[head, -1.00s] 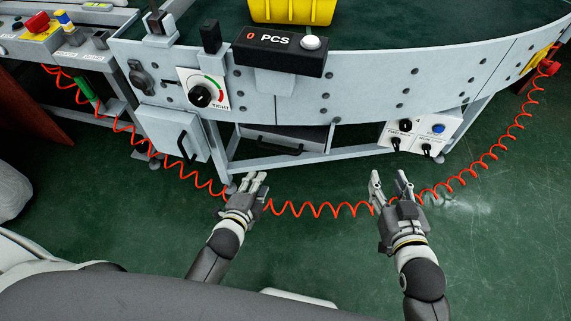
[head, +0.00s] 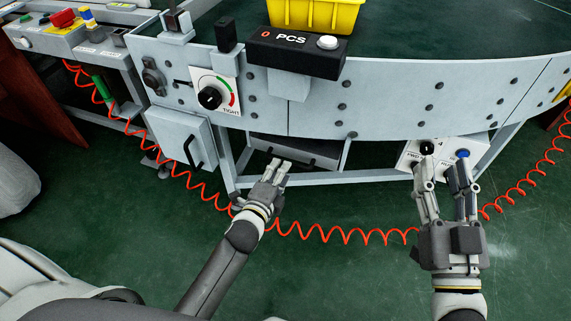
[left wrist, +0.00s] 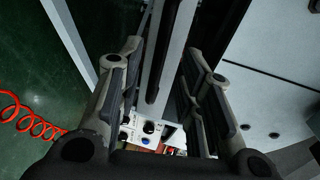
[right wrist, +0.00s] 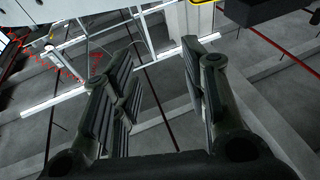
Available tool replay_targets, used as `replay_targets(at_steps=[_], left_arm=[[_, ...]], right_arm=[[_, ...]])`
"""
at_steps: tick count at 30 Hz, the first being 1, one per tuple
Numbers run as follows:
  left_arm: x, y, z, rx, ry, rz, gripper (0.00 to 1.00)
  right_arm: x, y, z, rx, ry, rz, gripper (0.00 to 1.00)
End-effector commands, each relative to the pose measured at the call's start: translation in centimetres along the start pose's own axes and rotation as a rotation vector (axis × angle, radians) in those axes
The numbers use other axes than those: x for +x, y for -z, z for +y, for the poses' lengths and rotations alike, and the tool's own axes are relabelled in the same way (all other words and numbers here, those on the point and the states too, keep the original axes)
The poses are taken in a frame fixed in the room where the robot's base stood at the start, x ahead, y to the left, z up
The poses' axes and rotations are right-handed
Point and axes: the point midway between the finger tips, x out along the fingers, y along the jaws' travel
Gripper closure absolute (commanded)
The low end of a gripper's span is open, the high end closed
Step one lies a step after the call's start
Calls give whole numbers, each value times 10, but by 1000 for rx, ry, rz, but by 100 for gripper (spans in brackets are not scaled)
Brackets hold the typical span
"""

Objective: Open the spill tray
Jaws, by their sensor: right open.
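The spill tray (head: 325,152) is a grey drawer under the curved conveyor, with a dark bar handle (head: 288,158) on its front. It looks shut or nearly so. My left gripper (head: 278,166) is at the handle's near side, partly covering it. In the left wrist view a dark bar (left wrist: 159,65), which looks like the handle, lies between the spread fingers; I see no grip on it. My right gripper (head: 442,168) is open and empty, in front of the switch panel (head: 473,147). Its spread fingers also show in the right wrist view (right wrist: 158,88).
A grey cabinet door (head: 178,135) with a black handle is left of the tray. A red coiled hose (head: 340,235) hangs across the front, below the tray. A frame rail (head: 330,178) runs under the tray. Green floor (head: 350,280) in front is clear.

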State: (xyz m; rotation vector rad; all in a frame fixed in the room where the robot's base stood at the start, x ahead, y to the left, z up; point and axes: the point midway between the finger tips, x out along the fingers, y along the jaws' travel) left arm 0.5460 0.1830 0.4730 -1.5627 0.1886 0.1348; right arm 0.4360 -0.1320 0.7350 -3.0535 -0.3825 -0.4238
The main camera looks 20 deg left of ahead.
Motion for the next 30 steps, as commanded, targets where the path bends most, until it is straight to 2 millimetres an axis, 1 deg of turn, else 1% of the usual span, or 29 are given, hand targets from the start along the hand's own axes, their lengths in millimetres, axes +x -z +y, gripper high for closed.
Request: replay_targets(at_steps=[1, 6, 12, 15, 21, 29, 30], left_arm=[[7, 0, 2, 1, 1, 1, 66], [25, 0, 1, 1, 1, 0, 66], [42, 0, 1, -1, 1, 1, 66], [47, 0, 2, 0, -1, 1, 66], [52, 0, 0, 0, 0, 1, 66], [53, 0, 0, 0, -1, 0, 66], [53, 0, 0, 0, -1, 0, 70]], right_arm=[[0, 5, -1, 2, 2, 40, 59], [-2, 29, -4, 7, 9, 174, 59], [-8, 54, -7, 12, 15, 312, 59], [-11, 63, -8, 14, 17, 361, 59], [-14, 71, -9, 16, 19, 408, 59], [-14, 72, -9, 16, 19, 413, 59], [-14, 72, -9, 16, 19, 413, 59]])
